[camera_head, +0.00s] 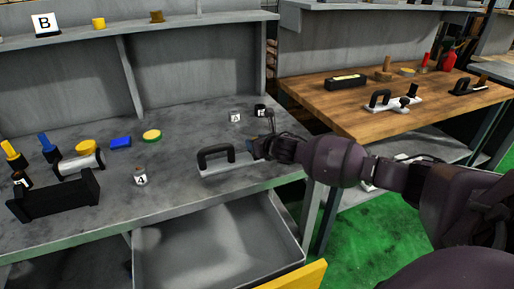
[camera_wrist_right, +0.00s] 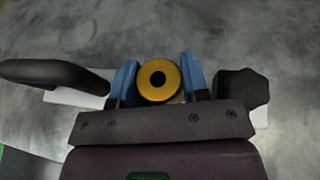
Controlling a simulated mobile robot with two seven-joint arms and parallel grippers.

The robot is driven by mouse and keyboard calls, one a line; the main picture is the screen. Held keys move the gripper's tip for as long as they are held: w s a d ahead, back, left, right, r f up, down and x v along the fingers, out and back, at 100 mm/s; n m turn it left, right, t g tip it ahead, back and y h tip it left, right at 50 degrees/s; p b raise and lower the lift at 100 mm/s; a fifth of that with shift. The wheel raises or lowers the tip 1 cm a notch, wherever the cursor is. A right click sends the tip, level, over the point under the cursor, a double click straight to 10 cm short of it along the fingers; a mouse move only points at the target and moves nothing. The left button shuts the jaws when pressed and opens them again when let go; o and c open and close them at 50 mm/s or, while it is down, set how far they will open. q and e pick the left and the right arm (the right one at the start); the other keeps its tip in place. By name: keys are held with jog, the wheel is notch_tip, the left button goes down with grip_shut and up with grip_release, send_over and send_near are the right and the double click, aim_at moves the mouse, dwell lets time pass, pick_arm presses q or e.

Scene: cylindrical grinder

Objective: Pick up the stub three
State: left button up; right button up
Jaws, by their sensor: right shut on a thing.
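My right gripper (camera_head: 257,149) reaches in from the right over the grey bench. In the right wrist view its blue fingers (camera_wrist_right: 160,82) are closed on a round gold stub (camera_wrist_right: 158,80) with a dark hole in its top. No number shows on this stub, so I cannot read whether it is stub three. It is held just over or beside a white plate with a black handle (camera_head: 216,153); I cannot tell if it touches the plate. Small labelled pieces stand on the bench, one at the front (camera_head: 140,176) and one behind (camera_head: 235,117). My left gripper is out of view.
The black handle (camera_wrist_right: 50,74) and a black knob (camera_wrist_right: 243,88) flank my fingers closely. A black holder (camera_head: 55,196) stands at the bench's left. An open drawer (camera_head: 215,245) juts out below. A wooden table (camera_head: 340,112) is at right. The middle back of the bench is clear.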

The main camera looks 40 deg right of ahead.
grip_shut()
jog(key=shift+r, duration=0.1)
